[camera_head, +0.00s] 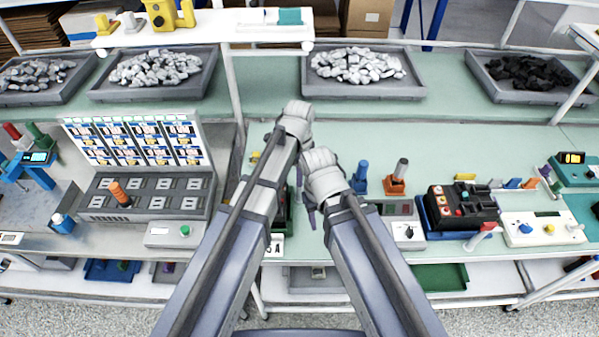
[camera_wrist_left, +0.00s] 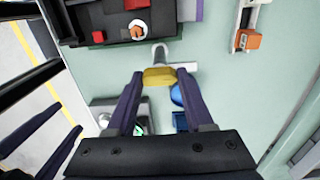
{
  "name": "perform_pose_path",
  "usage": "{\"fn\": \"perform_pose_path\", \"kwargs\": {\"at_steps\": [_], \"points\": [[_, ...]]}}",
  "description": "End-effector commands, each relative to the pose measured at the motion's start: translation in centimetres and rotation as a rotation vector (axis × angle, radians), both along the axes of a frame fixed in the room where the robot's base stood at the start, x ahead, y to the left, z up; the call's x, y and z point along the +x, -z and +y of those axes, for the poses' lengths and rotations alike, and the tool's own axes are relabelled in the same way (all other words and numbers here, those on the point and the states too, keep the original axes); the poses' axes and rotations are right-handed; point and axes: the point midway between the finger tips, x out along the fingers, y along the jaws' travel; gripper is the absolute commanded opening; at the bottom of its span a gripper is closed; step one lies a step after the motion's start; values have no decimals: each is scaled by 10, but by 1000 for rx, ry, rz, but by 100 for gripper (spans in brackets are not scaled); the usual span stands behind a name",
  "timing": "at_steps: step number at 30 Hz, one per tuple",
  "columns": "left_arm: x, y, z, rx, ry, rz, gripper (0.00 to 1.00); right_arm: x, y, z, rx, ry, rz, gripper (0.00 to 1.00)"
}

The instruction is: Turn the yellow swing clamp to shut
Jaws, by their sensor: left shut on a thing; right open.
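The yellow swing clamp handle (camera_wrist_left: 160,77) sits between the two fingers of my left gripper (camera_wrist_left: 160,75) in the left wrist view, and the gripper is shut on it. A silver hook-shaped metal part (camera_wrist_left: 161,54) rises just beyond the handle, with a pale bar to its right.
A blue part (camera_wrist_left: 178,95) is close to the right finger in the wrist view. A dark fixture (camera_wrist_left: 100,20) lies beyond. On the bench, a blue peg (camera_head: 360,177), an orange-based part (camera_head: 396,183) and a black device (camera_head: 461,207) stand right of my arms.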

Motion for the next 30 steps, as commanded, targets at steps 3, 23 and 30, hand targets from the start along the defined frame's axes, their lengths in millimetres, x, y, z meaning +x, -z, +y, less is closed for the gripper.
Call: {"fn": "perform_pose_path", "kwargs": {"at_steps": [3, 23, 30], "points": [[0, 0, 0, 0, -6, 0, 0, 0, 0, 0, 0, 0, 0, 50], [0, 0, 0, 0, -457, 0, 0, 0, 0, 0, 0, 0, 0, 50], [0, 0, 0, 0, -685, 0, 0, 0, 0, 0, 0, 0, 0, 50]]}}
